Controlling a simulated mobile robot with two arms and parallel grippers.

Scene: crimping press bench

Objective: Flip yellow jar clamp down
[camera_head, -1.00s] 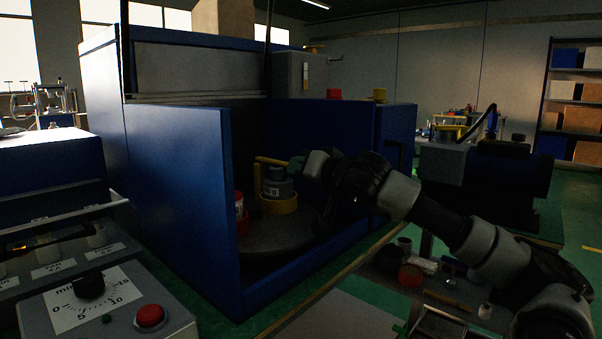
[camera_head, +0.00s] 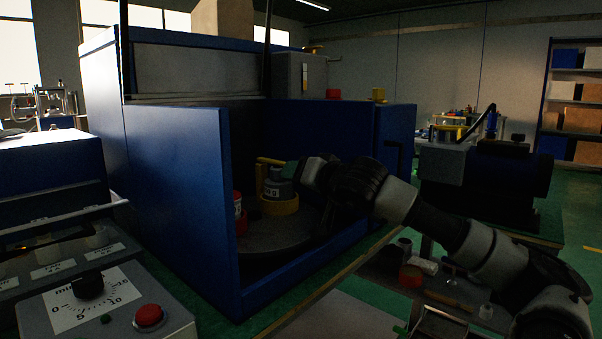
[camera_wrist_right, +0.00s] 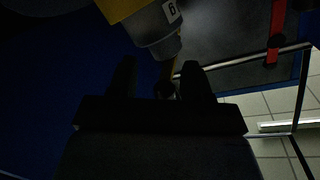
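The yellow jar clamp (camera_head: 269,161) shows in the head view as a thin bar across the top of a grey jar, with an upright part at its left. The grey jar (camera_head: 279,187) has a white label and sits in a yellow holder (camera_head: 279,207) on the turntable. My right gripper (camera_head: 293,170) reaches in from the right, beside the jar top and the clamp's right end. In the right wrist view its two fingers (camera_wrist_right: 159,80) are apart, with a dark knob (camera_wrist_right: 164,90) and a short yellow piece between them. Contact is unclear. My left gripper is out of view.
Blue walls (camera_head: 180,190) enclose the dark turntable (camera_head: 278,235) at left and back. A red jar (camera_head: 240,215) stands left of the grey jar. A control box with a red button (camera_head: 149,316) is at front left. A shelf with small parts lies under my right arm.

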